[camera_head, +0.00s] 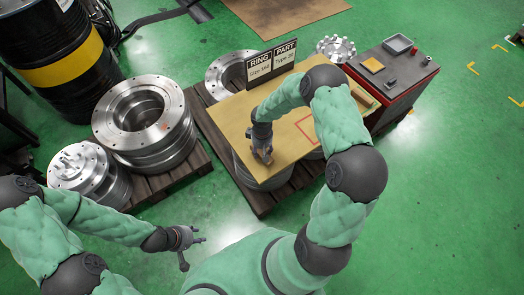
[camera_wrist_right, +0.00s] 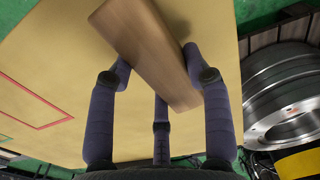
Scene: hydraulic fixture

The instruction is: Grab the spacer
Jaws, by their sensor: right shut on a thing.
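The spacer (camera_wrist_right: 148,48) looks like a brown wooden block. In the right wrist view it lies slantwise between the fingers of my right gripper (camera_wrist_right: 160,85), which is shut on it. In the head view my right gripper (camera_head: 262,150) is low over the left part of the yellow board (camera_head: 225,125), and the spacer is mostly hidden by the fingers. I cannot tell whether the spacer still touches the board. My left gripper (camera_head: 192,247) is open and empty, over the green floor in front of the pallets.
A sign (camera_head: 271,63) stands at the board's back edge, and a red outline (camera_head: 308,127) marks its right part. A second wooden piece (camera_head: 362,97) lies near a red and grey cabinet (camera_head: 392,70). Metal rings (camera_head: 140,112) stand on a pallet at left.

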